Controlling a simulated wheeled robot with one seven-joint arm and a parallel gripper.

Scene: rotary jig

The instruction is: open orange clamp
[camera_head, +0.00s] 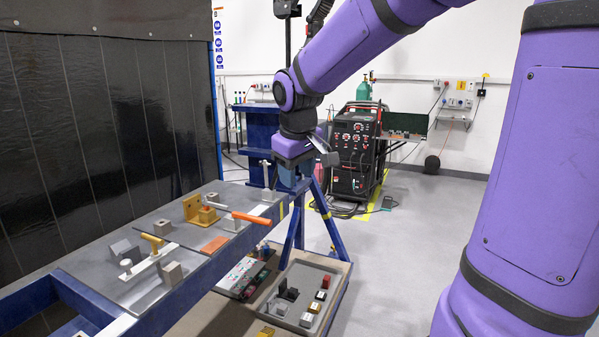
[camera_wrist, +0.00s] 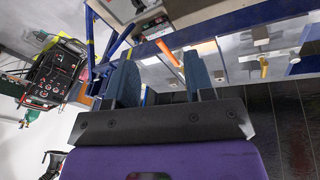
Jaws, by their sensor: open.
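The orange clamp's handle (camera_head: 252,218) lies nearly flat, reaching over the front edge of the workbench at its right part. Its metal body sits at the handle's left end. The same orange handle (camera_wrist: 168,52) shows in the wrist view beyond the fingertips, between their lines. My gripper (camera_head: 324,150) hangs in the air above and to the right of the bench, apart from the clamp. In the wrist view the two blue-grey fingers (camera_wrist: 161,78) stand wide apart with nothing between them. In the head view the gripper is partly hidden by my wrist.
A second clamp with a yellow handle (camera_head: 152,240) stands at the bench's left. A grey tray (camera_head: 270,312) of blocks is below. A black welding machine (camera_head: 355,150) stands behind.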

